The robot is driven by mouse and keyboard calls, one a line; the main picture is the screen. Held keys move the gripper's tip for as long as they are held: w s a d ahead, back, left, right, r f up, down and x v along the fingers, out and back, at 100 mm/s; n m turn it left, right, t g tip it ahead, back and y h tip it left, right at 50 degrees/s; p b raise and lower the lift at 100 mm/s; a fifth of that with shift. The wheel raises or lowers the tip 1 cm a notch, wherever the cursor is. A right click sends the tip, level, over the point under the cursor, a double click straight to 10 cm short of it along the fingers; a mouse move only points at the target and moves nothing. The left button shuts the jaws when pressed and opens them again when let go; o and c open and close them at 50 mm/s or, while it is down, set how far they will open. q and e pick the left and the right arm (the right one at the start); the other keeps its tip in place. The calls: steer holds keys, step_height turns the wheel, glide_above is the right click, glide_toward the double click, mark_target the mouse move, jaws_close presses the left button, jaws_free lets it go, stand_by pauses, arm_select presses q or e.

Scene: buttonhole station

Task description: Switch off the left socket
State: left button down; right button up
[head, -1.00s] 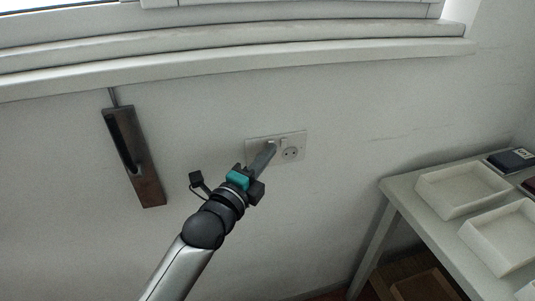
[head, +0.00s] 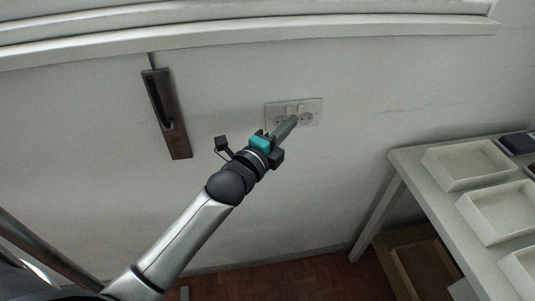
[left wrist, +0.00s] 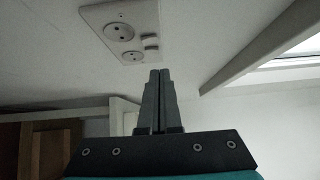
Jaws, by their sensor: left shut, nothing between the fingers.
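A white double socket plate (head: 311,104) is on the wall below the window sill. Two small switches (head: 295,108) sit along its top, above two round outlets. The left outlet (head: 279,121) is partly hidden by my left gripper (head: 292,120). There the shut fingertips (left wrist: 160,73) show apart from the plate. Switch positions are too small to tell. My right gripper is out of view.
A dark wall-hung holder (head: 168,115) hangs left of the sockets. A white table (head: 408,172) with pale trays (head: 470,163) stands at the right, with a wooden box (head: 425,270) below. The window sill (head: 250,44) runs above. The wall around the plate is clear.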

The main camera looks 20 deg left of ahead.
arm_select(q)
steer(key=s+a+p, duration=0.1)
steer(key=s+a, duration=0.1)
steer(key=s, duration=0.7)
steer(key=shift+s+r, duration=0.2)
steer(key=shift+s, duration=0.2)
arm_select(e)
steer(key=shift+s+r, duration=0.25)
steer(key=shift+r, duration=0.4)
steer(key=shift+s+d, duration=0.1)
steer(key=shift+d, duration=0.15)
